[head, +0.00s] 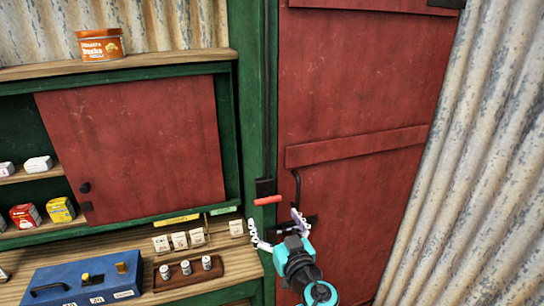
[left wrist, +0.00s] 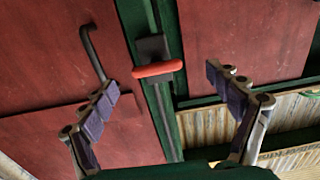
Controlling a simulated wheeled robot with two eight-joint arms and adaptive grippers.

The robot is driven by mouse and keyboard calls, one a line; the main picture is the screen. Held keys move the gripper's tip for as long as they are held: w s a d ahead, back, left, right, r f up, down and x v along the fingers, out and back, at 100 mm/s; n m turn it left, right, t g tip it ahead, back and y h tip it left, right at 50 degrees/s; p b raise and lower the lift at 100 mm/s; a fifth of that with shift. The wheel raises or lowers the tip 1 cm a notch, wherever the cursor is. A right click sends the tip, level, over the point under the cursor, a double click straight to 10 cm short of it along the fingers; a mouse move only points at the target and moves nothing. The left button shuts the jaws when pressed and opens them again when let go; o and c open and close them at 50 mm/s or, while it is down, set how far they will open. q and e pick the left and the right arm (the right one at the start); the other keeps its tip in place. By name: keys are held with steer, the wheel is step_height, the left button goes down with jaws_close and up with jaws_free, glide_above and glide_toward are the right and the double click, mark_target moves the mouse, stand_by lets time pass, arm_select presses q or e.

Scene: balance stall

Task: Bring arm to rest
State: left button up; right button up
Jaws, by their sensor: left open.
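My left gripper (head: 275,222) is open, its two fingers spread apart with nothing between them. It is in front of the red door (head: 345,95), just below a red-handled lever (head: 268,200) on the green door post. In the left wrist view the fingers of my left gripper (left wrist: 164,82) stand on either side of the red handle (left wrist: 158,70), apart from it. I cannot tell the exact gap in depth. A dark bent door handle (left wrist: 93,52) shows beyond the left finger. My right gripper is in neither view.
A wooden counter (head: 225,262) at the lower left holds a blue box (head: 85,285), a wooden block with small weights (head: 187,268) and small cards. A red sliding panel (head: 135,150) and shelves stand above it. A corrugated wall (head: 475,170) bounds the right.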

arm_select(q)
steer(key=s+a+f+m+g+b, duration=0.1)
steer(key=s+a+f+g, duration=0.3)
steer(key=a, duration=0.5)
steer(key=s+a+f+g+b, duration=0.1)
steer(key=s+a+f+g, duration=0.2)
steer(key=a+f, duration=0.45)
steer(key=s+a+f+m+g+h+b, duration=0.1)
steer(key=s+f+h, duration=0.2)
steer(key=s, duration=0.4)
steer(key=s+a+f+m+g+h+b, duration=0.1)
steer(key=s+a+f+h, duration=0.1)
steer(key=s+f, duration=0.2)
steer(key=s, duration=0.2)
steer(key=shift+s+m+h, duration=0.4)
steer(key=shift+f, duration=0.15)
steer(key=shift+c, duration=0.3)
